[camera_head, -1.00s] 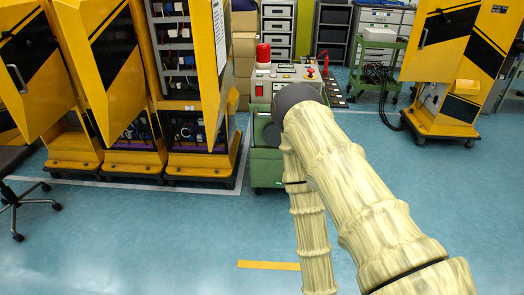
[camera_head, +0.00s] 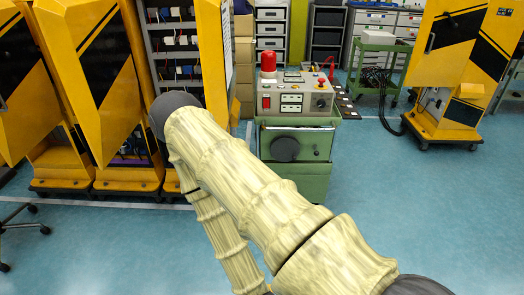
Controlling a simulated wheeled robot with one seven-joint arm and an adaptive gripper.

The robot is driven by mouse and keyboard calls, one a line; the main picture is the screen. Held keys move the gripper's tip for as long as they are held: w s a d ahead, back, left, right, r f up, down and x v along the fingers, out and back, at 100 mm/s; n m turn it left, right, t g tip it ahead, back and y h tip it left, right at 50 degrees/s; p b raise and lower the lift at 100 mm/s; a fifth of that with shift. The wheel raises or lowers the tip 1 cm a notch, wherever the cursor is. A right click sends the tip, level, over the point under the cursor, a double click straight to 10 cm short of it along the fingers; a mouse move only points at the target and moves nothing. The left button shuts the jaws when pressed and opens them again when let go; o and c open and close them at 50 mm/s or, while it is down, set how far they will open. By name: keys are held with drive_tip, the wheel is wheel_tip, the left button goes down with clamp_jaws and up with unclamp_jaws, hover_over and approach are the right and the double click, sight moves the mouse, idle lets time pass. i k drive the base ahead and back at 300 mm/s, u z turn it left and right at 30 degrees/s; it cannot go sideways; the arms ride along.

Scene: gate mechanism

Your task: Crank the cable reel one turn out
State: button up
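A dark round disc (camera_head: 285,149) sits on the front of a green cabinet (camera_head: 305,185). A pale bar runs across above it, and a small dark knob (camera_head: 317,153) is to its right. I cannot tell for certain whether the disc is the cable reel or part of its crank. My arm, in a pale ribbed cover, bends at a dark elbow left of the cabinet. Its forearm runs down to the bottom edge of the picture. My gripper is not in view, so its state and its distance from the cabinet do not show.
A control box (camera_head: 295,97) with a red beacon (camera_head: 268,64) stands on the cabinet. Yellow-and-black machine cabinets (camera_head: 95,70) line the left. Another yellow cabinet (camera_head: 450,65) and a green cart (camera_head: 378,60) stand at the back right. The blue floor (camera_head: 430,215) right of the cabinet is clear.

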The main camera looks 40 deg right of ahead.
sight(284, 147)
drive_tip(key=i, duration=0.7)
drive_tip(key=z, duration=0.95)
drive_tip(key=i, duration=0.5)
drive_tip(key=z, duration=0.55)
